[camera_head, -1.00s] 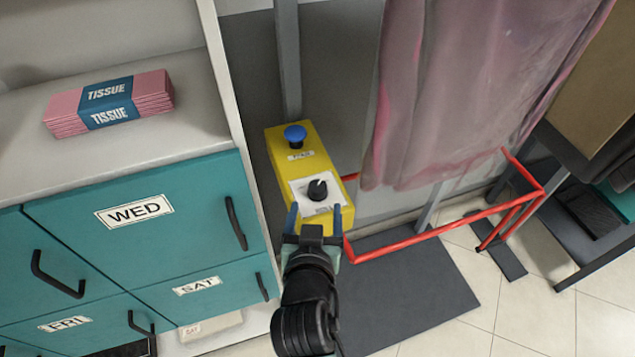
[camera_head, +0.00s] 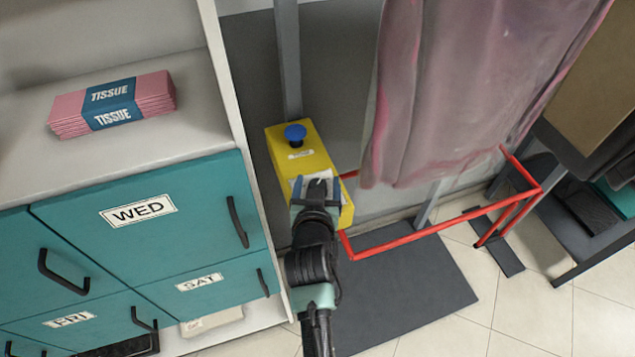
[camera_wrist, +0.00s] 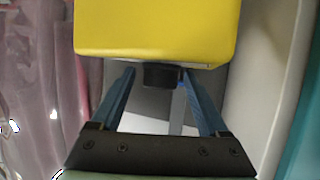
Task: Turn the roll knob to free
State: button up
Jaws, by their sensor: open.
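The roll knob (camera_wrist: 162,76) is a black knob on the face of a yellow control box (camera_head: 312,165). In the wrist view it shows between the two blue fingers of my gripper (camera_wrist: 158,82), below the box's yellow edge (camera_wrist: 155,30). The fingers are apart, one on each side of the knob; I cannot tell whether either touches it. In the head view my gripper (camera_head: 317,184) is over the lower part of the box and hides most of the knob and its label, so its pointer direction is not readable.
A blue push button (camera_head: 295,133) sits higher on the box. A red rail frame (camera_head: 430,230) and a hanging pink plastic sheet (camera_head: 460,90) are to the right. Teal drawers (camera_head: 140,230) and a shelf with a tissue pack (camera_head: 113,103) are on the left.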

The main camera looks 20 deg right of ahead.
grip_shut()
